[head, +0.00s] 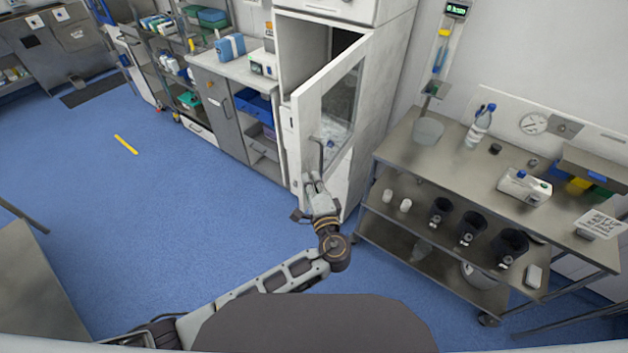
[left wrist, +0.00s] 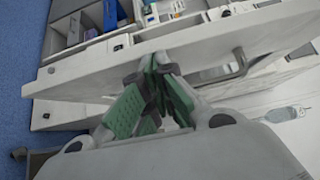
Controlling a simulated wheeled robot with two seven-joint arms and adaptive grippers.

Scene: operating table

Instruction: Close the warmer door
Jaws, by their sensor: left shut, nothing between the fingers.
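The warmer (head: 379,110) is a tall white cabinet in the middle of the head view. Its door (head: 300,138), white with a glass window (head: 341,112), stands partly open, and the dark inside shows behind it. A bar handle (head: 321,156) is on the door's outer face. My left gripper (head: 311,180) is shut and empty, close to the door's outer face just below the handle; I cannot tell whether it touches. In the left wrist view the shut fingers (left wrist: 160,65) are in front of the door (left wrist: 200,50), with the handle (left wrist: 236,66) to their right. My right gripper is not in view.
A steel table (head: 424,165) with bottles and black containers stands right of the warmer. A grey counter (head: 222,70) with blue bins is to its left. Blue floor (head: 190,220) is free at the left. Another steel surface (head: 35,300) is at the lower left.

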